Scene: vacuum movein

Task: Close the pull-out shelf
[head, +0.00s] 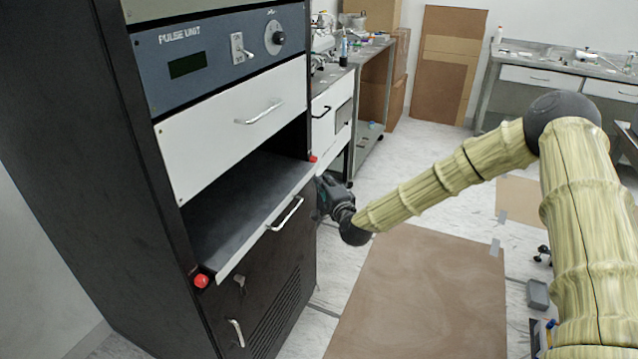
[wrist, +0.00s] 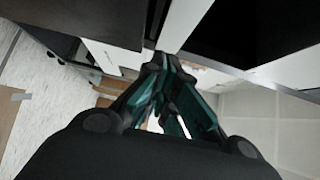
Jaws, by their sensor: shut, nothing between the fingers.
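The pull-out shelf (head: 245,212) is a dark flat tray with a white front edge and a metal handle (head: 286,214), set in the black cabinet below a white drawer. Its front stands out a little from the cabinet, with the red knobs (head: 201,281) at the sides. My gripper (head: 328,192) is at the right end of the shelf front, beside the cabinet's right edge. In the wrist view my gripper (wrist: 170,85) has its teal fingers shut with nothing between them, close to a white edge. I cannot tell whether the fingertips touch the shelf.
A white drawer with a handle (head: 240,128) and the blue pulse unit panel (head: 215,58) are above the shelf. A lower door (head: 262,290) with a handle and vents is below. A workbench (head: 345,75) stands behind to the right. The floor beside the cabinet has a brown mat (head: 425,295).

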